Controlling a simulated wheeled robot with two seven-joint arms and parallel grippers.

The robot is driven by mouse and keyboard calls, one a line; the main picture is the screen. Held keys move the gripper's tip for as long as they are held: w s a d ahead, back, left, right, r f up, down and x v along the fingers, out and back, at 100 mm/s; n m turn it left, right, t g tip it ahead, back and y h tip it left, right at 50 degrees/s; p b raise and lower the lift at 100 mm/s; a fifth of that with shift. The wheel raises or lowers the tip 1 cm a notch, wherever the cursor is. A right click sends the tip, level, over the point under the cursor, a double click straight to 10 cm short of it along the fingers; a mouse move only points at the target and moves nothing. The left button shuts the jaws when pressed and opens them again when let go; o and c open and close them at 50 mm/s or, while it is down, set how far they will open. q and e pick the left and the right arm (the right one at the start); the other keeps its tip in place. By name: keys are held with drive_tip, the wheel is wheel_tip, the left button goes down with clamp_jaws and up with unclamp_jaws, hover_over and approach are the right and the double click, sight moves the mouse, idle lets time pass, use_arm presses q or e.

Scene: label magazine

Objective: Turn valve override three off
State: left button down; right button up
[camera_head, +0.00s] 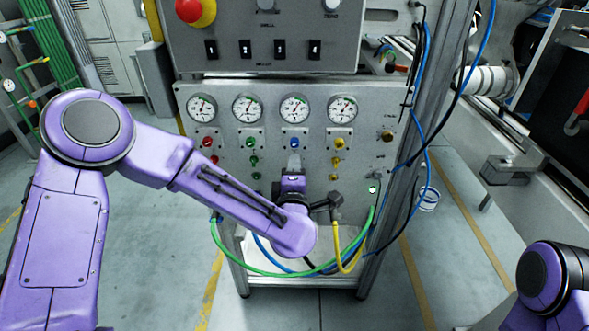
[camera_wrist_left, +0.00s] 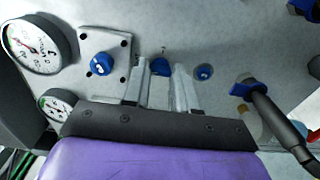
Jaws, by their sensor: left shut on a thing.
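The grey valve panel (camera_head: 362,154) carries a row of round gauges with coloured knobs under them. The third column has a blue knob (camera_head: 294,143) on a square plate, also in the left wrist view (camera_wrist_left: 102,63). Just beyond it in the left wrist view is a small blue valve handle (camera_wrist_left: 160,66), partly hidden by the fingers. My left gripper (camera_head: 293,163) is at the third column, below the blue knob; in the left wrist view its fingers (camera_wrist_left: 164,78) are shut on the blue handle. The handle's angle is hard to tell. My right gripper is out of view.
Yellow knobs (camera_head: 339,143) are close on the right, green ones (camera_head: 253,142) on the left. A blue fitting (camera_wrist_left: 204,72) and a hose connector (camera_wrist_left: 243,89) lie near the fingers. Green (camera_head: 230,257) and yellow hoses (camera_head: 338,250) hang below. A switch box (camera_head: 335,58) overhangs above.

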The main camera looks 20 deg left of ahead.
use_arm(q)
drive_tip(key=c, duration=0.9)
unclamp_jaws()
drive_tip(key=v, duration=1)
drive_tip(key=shift+s+b, duration=0.3)
drive_tip(key=shift+b, duration=0.1)
